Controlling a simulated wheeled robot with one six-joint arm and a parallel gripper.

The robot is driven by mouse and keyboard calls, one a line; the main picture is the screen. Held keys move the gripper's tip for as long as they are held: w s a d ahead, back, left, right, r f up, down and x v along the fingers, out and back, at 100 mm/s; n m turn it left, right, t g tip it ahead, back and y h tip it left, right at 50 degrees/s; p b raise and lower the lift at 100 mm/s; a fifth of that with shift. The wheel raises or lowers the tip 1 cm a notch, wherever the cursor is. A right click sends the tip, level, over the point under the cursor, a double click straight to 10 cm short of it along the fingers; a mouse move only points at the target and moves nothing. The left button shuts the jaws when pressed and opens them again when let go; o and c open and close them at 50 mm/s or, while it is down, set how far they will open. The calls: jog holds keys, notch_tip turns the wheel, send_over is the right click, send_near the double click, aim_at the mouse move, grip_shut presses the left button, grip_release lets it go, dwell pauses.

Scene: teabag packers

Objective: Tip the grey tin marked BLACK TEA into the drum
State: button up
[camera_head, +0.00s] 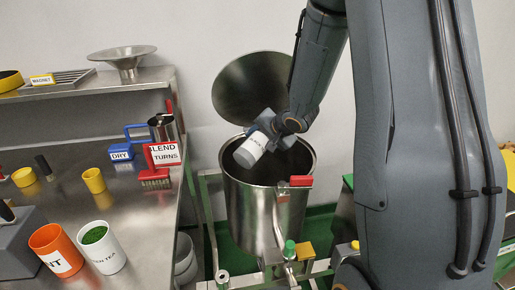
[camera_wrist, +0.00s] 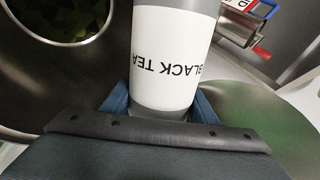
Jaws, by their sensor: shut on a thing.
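The grey tin marked BLACK TEA (camera_head: 251,149) has a white label and is tilted, its free end pointing down and left over the mouth of the drum. My gripper (camera_head: 270,124) is shut around it. In the wrist view the tin (camera_wrist: 168,55) stands between the two blue fingers of my gripper (camera_wrist: 160,108), its lettering upside down. The drum (camera_head: 252,205) is a tall steel vessel, open at the top, with its round lid (camera_head: 240,85) raised behind. I cannot see whether anything is leaving the tin.
A steel bench (camera_head: 150,215) on the left holds an orange tin (camera_head: 54,250), a white tin with green contents (camera_head: 101,250), yellow cups (camera_head: 94,180) and a red BLEND TURNS sign (camera_head: 163,155). A red handle (camera_head: 301,181) sits at the drum's front rim.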

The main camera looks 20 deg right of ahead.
jog(key=shift+f+b, duration=0.25)
jog(key=shift+b, duration=1.85)
jog(key=t+h+b, duration=0.1)
jog(key=b, duration=0.5)
jog(key=n+t+h+b, duration=0.1)
jog(key=b, duration=0.4)
jog(key=shift+r+n+b, duration=0.3)
jog(key=shift+b, duration=0.1)
